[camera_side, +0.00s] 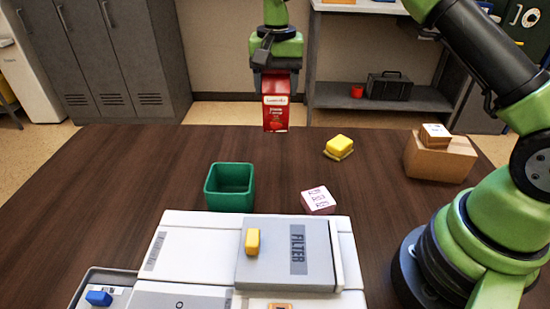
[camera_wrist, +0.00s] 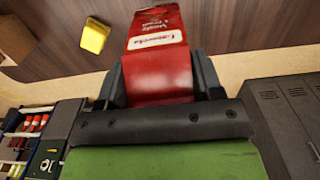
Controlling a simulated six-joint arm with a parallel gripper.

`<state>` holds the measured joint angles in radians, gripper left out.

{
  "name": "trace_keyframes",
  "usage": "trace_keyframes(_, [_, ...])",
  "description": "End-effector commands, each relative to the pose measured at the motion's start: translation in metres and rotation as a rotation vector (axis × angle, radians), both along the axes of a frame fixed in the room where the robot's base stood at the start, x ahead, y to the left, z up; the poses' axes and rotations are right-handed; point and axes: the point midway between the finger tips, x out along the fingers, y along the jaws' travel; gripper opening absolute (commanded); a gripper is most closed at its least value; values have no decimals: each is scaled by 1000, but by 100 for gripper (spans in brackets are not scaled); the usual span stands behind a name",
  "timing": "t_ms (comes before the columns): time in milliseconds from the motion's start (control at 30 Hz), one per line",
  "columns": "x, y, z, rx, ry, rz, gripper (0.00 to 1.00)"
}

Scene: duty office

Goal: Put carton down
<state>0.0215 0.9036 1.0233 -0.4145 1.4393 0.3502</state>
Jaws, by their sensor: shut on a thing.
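A red carton with a white label band (camera_side: 276,112) hangs upright below my gripper (camera_side: 275,75) in the side view, near the far edge of the dark wooden table (camera_side: 110,180). My gripper is shut on the carton's upper part. In the wrist view the carton (camera_wrist: 158,50) sits between the two dark fingers (camera_wrist: 160,82). Whether the carton's bottom touches the table or is held above it, I cannot tell for sure.
A green open box (camera_side: 230,186), a pink-white block (camera_side: 318,201) and a yellow block (camera_side: 339,145) stand on the table. A brown box with a smaller box on it (camera_side: 440,158) is at right. A white-grey machine (camera_side: 190,245) fills the front. Table space at left is clear.

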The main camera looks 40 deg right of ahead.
Motion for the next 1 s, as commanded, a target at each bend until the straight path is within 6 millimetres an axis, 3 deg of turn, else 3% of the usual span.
trace_keyframes(300, [1,2,-53,1,1,-1,27])
trace_keyframes(600, [1,2,-90,4,1,-1,27])
trace_keyframes(1000, [2,2,-100,3,-4,-1,27])
